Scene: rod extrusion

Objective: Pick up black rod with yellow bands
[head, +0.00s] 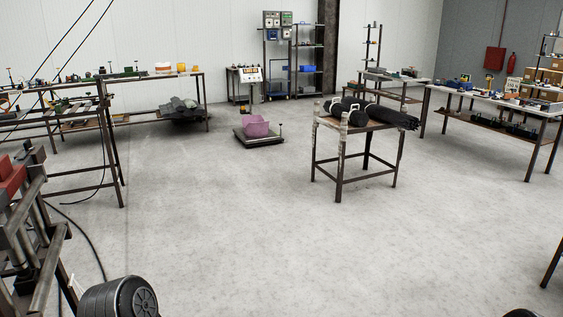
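A bundle of long black rods or rolls (395,117) lies on a small metal-framed table (340,152) right of the middle. Its pieces are too small to tell apart well, and I cannot make out yellow bands on any of them. Light-coloured loops show at the near end of the bundle. Neither of my grippers is in view. A dark rounded part at the bottom left looks like a link of my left arm.
A pink bin (256,127) stands on a low dark platform (259,138) at mid-floor. Workbenches with tools stand left (160,76) and right (490,98). A machine with red parts (12,178) and a cable (92,246) is near left.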

